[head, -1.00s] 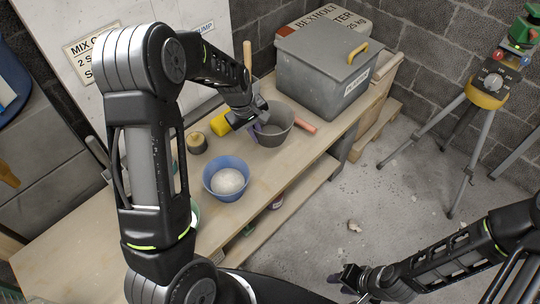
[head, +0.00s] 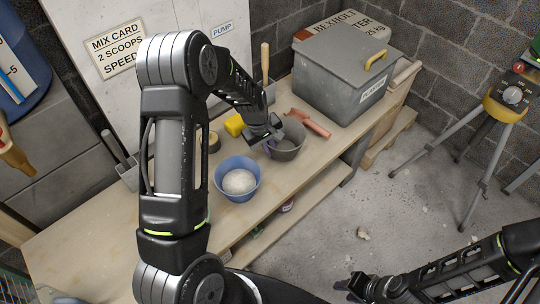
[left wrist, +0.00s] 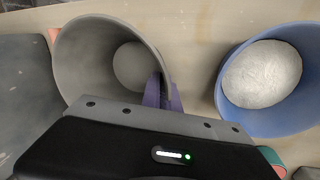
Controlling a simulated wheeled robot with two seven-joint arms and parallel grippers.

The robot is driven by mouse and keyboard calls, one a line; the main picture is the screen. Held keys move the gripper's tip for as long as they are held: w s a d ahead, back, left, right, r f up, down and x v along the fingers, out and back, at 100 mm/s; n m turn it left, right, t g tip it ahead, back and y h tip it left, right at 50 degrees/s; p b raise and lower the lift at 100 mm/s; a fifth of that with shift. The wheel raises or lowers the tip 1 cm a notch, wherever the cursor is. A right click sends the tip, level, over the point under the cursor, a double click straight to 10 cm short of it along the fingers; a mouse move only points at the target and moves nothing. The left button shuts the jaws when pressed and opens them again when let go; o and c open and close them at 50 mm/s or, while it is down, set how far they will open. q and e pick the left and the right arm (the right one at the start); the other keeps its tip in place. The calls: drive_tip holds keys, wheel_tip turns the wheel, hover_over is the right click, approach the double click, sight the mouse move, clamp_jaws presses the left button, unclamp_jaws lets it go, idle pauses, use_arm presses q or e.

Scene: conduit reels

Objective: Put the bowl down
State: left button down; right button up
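The grey bowl (head: 290,148) is at the middle of the wooden bench (head: 228,213), upright. My left gripper (head: 270,142) reaches down to its left rim. In the left wrist view the grey bowl (left wrist: 88,62) looks empty, and purple fingers (left wrist: 163,92) straddle its rim, shut on it. I cannot tell whether its base touches the bench. My right gripper (head: 352,284) is low at the bottom of the head view, away from the bench; its opening is unclear.
A blue bowl (head: 224,186) with pale powder stands left of the grey bowl. A red-handled tool (head: 312,125) and a grey lidded box (head: 335,85) lie beyond it. A yellow object (head: 235,125) is behind. A tripod (head: 478,140) stands on the floor at right.

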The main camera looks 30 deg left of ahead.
use_arm(q)
drive_tip(key=shift+s+a+x, duration=0.1)
drive_tip(key=shift+s+x, duration=0.05)
drive_tip(key=shift+x, duration=0.75)
drive_tip(key=shift+s+a+x, duration=0.1)
drive_tip(key=shift+s+x, duration=0.1)
drive_tip(key=shift+x, duration=0.7)
drive_tip(key=shift+f, duration=0.1)
drive_tip(key=shift+f, duration=0.15)
drive_tip(key=c, duration=1.6)
unclamp_jaws()
drive_tip(key=v, duration=1.2)
